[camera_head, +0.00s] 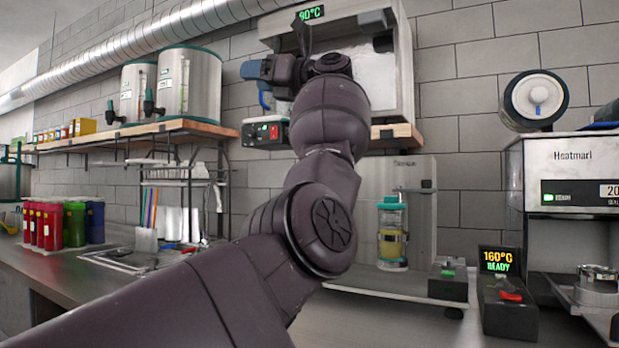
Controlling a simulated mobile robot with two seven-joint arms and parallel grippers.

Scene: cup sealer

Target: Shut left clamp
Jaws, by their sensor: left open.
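My left arm reaches up from the bottom left across the middle of the view. Its gripper (272,72) is at the upper left side of a white wall-height box unit (366,72) with a green "90°C" display (311,13). The gripper is open, but its fingertips are small and partly hidden by my wrist. A blue part (252,70) shows at the gripper's far end; I cannot tell whether it belongs to a clamp. No left clamp can be made out clearly. My right gripper is not in view.
A steel dispenser (188,82) stands on the shelf at left. A "Heatmarl" machine (572,165) and a "160°C READY" box (507,308) stand at right.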

